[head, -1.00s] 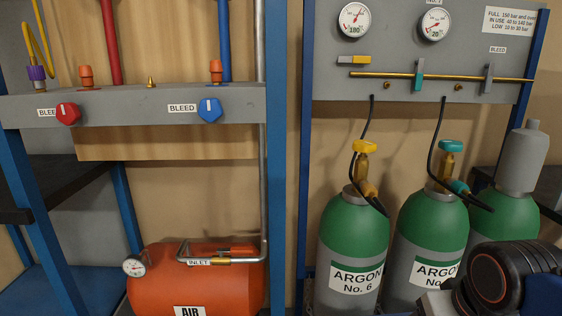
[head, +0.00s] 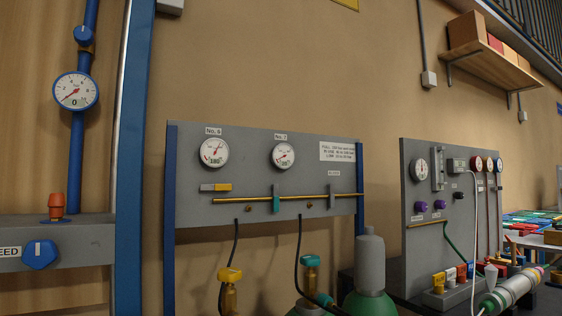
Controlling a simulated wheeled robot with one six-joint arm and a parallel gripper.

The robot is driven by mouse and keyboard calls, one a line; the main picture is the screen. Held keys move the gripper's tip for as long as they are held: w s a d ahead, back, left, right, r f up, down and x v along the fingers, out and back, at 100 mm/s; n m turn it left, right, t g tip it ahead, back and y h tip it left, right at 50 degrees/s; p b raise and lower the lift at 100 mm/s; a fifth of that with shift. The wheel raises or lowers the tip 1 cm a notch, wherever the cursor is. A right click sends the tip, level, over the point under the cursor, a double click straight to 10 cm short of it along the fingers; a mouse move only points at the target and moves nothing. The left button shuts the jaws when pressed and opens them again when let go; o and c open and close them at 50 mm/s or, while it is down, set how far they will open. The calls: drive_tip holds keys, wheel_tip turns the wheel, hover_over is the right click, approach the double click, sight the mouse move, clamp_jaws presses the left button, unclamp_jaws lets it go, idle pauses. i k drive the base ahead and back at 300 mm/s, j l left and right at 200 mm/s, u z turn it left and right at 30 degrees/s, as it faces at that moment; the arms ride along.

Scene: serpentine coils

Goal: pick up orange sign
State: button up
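I see no orange sign that I can make out in the head view. The only sign-like piece is the lower edge of a yellow plate (head: 346,3) on the wall, cut off by the top of the picture. An orange fitting (head: 56,206) stands on the grey panel at the left, but it is not a sign. My gripper is not in view.
A grey gauge panel (head: 300,165) stands in the middle, with gas bottles (head: 370,304) below it. Another grey panel (head: 412,178) stands to the right, beside a table with coloured pieces (head: 530,217). A wall shelf (head: 500,45) holds boxes.

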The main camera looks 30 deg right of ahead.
sight(461, 269)
drive_tip(key=k+l+z, duration=0.2)
drive_tip(key=l+z, duration=0.25)
drive_tip(key=l, duration=0.5)
drive_tip(key=l+z, duration=0.5)
drive_tip(key=l, duration=0.45)
